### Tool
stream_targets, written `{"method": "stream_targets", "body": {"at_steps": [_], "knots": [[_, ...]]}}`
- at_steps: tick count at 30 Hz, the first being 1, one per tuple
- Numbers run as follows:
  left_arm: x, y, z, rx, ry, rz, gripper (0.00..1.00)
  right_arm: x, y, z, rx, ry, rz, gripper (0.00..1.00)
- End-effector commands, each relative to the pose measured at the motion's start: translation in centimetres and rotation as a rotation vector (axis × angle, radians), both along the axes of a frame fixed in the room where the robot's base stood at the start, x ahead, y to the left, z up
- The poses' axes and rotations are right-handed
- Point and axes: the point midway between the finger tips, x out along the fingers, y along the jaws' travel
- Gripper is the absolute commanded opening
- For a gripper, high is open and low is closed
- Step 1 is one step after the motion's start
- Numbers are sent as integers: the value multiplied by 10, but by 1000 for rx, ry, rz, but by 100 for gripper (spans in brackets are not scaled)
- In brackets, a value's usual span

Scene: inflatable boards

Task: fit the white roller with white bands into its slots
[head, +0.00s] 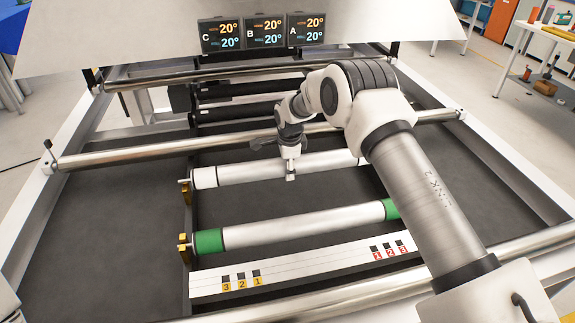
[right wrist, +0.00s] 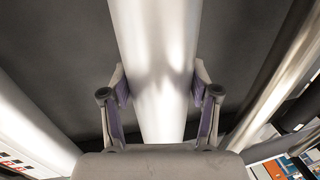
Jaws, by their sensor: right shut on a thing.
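The white roller with white bands (head: 250,170) lies crosswise in the middle of the machine frame. My right gripper (head: 291,173) is on it from above, shut around its middle. In the right wrist view the roller (right wrist: 155,50) runs between the two fingers (right wrist: 160,95). The roller's left white band (head: 205,178) is beside a brass slot bracket (head: 185,190); I cannot tell whether the end sits in it. Its right end and the right-hand slot are hidden behind my right arm. My left gripper is not in view.
A roller with green bands (head: 300,226) lies in front, its left end at another brass bracket (head: 184,245). A white numbered bar (head: 310,262) is nearer still. Metal crossbars (head: 130,157) span the frame behind. Dark rollers (head: 240,110) and a display panel (head: 265,32) are farther back.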

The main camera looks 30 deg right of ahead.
Motion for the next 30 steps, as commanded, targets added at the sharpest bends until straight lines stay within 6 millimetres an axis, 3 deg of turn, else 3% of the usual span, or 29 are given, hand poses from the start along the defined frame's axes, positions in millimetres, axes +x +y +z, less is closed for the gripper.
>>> {"method": "stream_targets", "body": {"at_steps": [30], "knots": [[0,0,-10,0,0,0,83,1,0,-22,-1,-3,0,0]]}}
